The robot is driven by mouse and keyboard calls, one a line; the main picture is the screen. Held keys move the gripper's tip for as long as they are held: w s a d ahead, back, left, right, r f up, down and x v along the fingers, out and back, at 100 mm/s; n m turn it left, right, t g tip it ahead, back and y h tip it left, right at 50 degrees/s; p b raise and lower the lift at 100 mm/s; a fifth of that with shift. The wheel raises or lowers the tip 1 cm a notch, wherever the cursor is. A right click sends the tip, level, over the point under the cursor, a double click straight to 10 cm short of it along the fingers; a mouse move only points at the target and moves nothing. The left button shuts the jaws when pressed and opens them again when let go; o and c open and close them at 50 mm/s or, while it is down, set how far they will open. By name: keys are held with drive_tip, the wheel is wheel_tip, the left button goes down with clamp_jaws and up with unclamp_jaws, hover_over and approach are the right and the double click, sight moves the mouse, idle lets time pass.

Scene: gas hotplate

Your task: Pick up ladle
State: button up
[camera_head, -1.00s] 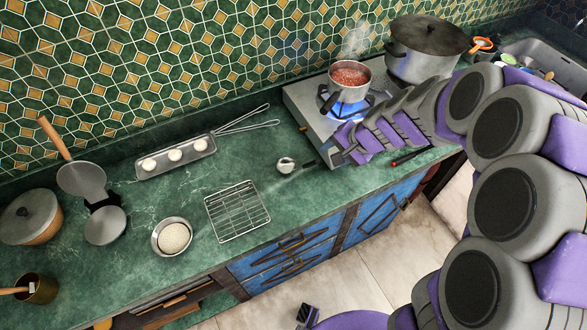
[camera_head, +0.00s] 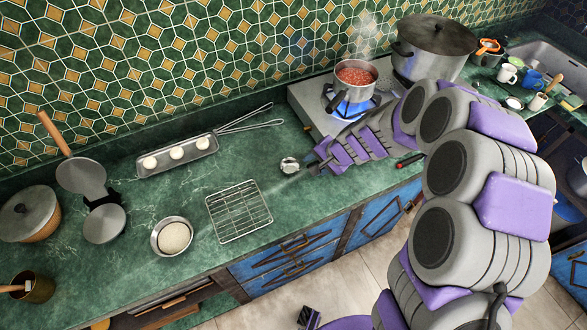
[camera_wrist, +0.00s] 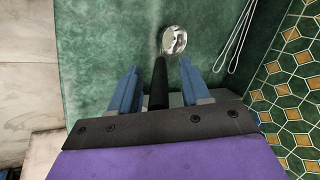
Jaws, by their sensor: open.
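The ladle's round metal bowl (camera_head: 290,165) lies on the green counter just left of my gripper in the head view. The wrist view shows the shiny bowl (camera_wrist: 174,40) beyond the fingertips and its dark handle (camera_wrist: 158,88) running back between the fingers. My gripper (camera_wrist: 158,66) is open, with one blue-grey finger on each side of the handle and visible gaps between. In the head view my gripper (camera_head: 316,162) is low over the counter by the hotplate's front corner and hides most of the handle.
A gas hotplate (camera_head: 308,104) with a steaming red-filled saucepan (camera_head: 354,93) on a lit flame stands behind my arm. A large lidded pot (camera_head: 433,62) is beside it. A wire rack (camera_head: 239,211) and a tongs-and-tray area (camera_head: 178,155) lie left.

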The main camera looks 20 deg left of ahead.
drive_tip(key=shift+a, duration=0.2)
drive_tip(key=shift+d, duration=0.25)
drive_tip(key=c, duration=0.5)
drive_tip(key=shift+s, duration=0.1)
clamp_jaws()
